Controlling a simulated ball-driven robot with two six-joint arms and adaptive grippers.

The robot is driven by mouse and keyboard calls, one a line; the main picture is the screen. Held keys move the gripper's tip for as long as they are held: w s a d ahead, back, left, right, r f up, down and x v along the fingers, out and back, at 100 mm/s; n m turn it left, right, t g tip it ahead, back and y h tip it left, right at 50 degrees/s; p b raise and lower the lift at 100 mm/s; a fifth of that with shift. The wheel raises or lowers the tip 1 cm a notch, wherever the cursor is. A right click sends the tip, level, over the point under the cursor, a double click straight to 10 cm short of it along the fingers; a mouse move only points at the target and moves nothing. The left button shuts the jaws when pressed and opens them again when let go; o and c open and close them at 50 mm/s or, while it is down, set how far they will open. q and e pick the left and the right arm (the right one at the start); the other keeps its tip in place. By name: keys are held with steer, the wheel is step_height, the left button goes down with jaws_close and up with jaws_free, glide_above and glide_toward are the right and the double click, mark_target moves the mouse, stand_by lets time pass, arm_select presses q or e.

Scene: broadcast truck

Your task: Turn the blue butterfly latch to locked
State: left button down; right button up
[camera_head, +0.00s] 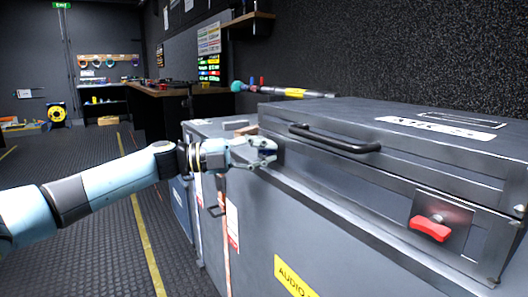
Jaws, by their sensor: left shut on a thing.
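My left gripper (264,152) reaches in from the left to the front left corner of a grey flight case (330,172). Its fingers are shut on the blue butterfly latch (267,155), of which only a small dark blue part shows between them. The latch's angle is hidden by the fingers. A red butterfly latch (430,228) sits on a metal plate at the right of the same case front, tilted slightly down to the right. My right gripper is out of view.
The case has a black handle (335,140) on its front between the latches. It stands on a larger grey case with a yellow label (296,276). A wooden workbench (175,90) is further back. The ribbed floor at the left is clear.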

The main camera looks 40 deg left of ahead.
arm_select(q)
steer(key=shift+f, duration=0.4)
steer(key=c, duration=1.5)
jaws_free()
steer(key=shift+a, duration=0.1)
steer(key=shift+o, duration=0.3)
steer(key=shift+r, duration=0.15)
steer(key=v, duration=1.2)
